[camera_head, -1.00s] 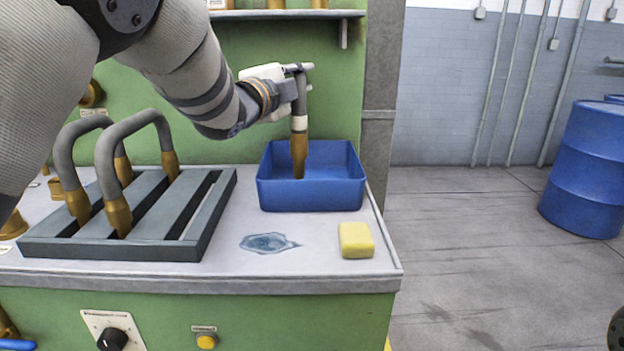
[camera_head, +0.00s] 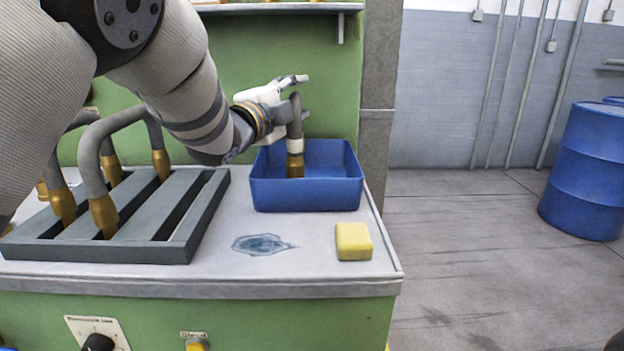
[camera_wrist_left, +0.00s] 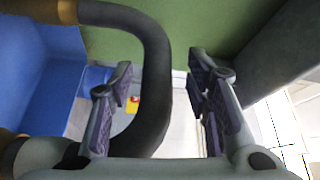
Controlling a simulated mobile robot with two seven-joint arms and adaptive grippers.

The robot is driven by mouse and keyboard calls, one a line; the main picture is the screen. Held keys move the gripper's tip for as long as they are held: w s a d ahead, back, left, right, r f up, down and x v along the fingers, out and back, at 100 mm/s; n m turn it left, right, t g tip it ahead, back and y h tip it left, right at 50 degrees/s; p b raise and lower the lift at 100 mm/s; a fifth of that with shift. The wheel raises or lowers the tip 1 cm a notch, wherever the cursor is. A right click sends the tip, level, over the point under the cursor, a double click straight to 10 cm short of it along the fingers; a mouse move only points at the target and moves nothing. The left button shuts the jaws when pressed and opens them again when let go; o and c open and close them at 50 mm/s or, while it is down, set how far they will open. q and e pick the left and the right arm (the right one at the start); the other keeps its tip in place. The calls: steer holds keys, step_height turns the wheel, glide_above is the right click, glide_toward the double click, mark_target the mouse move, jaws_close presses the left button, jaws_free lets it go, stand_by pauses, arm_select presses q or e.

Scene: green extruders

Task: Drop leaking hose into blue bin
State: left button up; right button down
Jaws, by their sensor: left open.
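The leaking hose (camera_head: 295,125) is a grey bent hose with brass ends and a pale collar. One brass end hangs down inside the blue bin (camera_head: 310,196), and the hose's top bend is above the rim. My left gripper (camera_head: 295,98) is open beside the top of the hose, above the bin. In the left wrist view the hose (camera_wrist_left: 155,80) passes between the spread fingers of the left gripper (camera_wrist_left: 160,95), close to the left finger. The blue bin (camera_wrist_left: 35,85) fills the left of that view. My right gripper is not in view.
A grey slotted rack (camera_head: 125,250) at the left holds other grey hoses (camera_head: 95,150). A yellow sponge (camera_head: 353,241) and a wet puddle (camera_head: 260,245) are on the bench in front of the bin. A blue barrel (camera_head: 588,170) stands on the floor at right.

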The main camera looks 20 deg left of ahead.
arm_select(q)
steer(key=r+v, duration=0.1)
steer(key=v, duration=1.1)
steer(key=shift+f, duration=0.4)
steer(key=shift+d, duration=0.1)
